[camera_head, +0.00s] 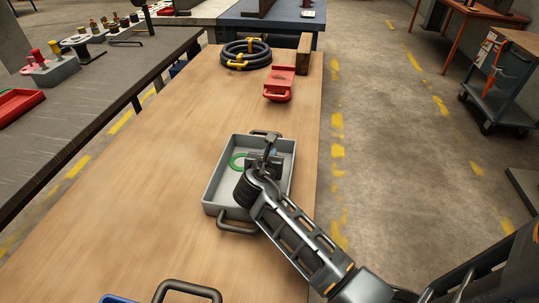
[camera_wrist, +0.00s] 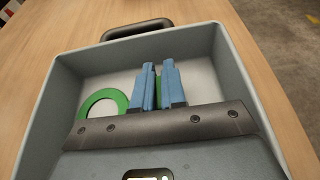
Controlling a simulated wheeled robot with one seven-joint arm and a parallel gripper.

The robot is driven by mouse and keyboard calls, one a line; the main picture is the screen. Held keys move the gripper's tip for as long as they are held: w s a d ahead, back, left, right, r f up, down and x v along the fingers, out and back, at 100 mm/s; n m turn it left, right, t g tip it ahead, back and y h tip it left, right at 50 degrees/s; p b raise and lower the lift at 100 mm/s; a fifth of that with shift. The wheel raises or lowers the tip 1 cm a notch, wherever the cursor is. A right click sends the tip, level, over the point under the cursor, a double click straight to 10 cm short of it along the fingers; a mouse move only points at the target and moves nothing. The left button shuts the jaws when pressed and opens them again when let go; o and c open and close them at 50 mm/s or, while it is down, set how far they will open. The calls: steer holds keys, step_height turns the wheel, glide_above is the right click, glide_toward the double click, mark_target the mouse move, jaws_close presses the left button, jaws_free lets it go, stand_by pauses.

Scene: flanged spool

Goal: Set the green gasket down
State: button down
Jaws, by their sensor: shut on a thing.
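The green gasket, a flat ring, shows in the head view (camera_head: 232,161) and in the wrist view (camera_wrist: 103,91), inside the grey tray (camera_head: 211,190). My gripper (camera_head: 264,160) is down in the tray, just right of the ring. In the wrist view its two blue fingers (camera_wrist: 158,70) are shut on a narrow green piece, which I take as part of the gasket. The join between this piece and the ring is hidden by a finger. I cannot tell whether the ring touches the tray floor (camera_wrist: 195,75).
The tray has dark handles at both ends and stands on a wooden table (camera_head: 150,170). A blue container (camera_head: 118,299) is at the front edge. The table left of the tray is clear.

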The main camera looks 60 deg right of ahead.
steer(key=c, duration=1.2)
jaws_free()
steer(key=v, duration=1.2)
steer(key=shift+r, duration=0.1)
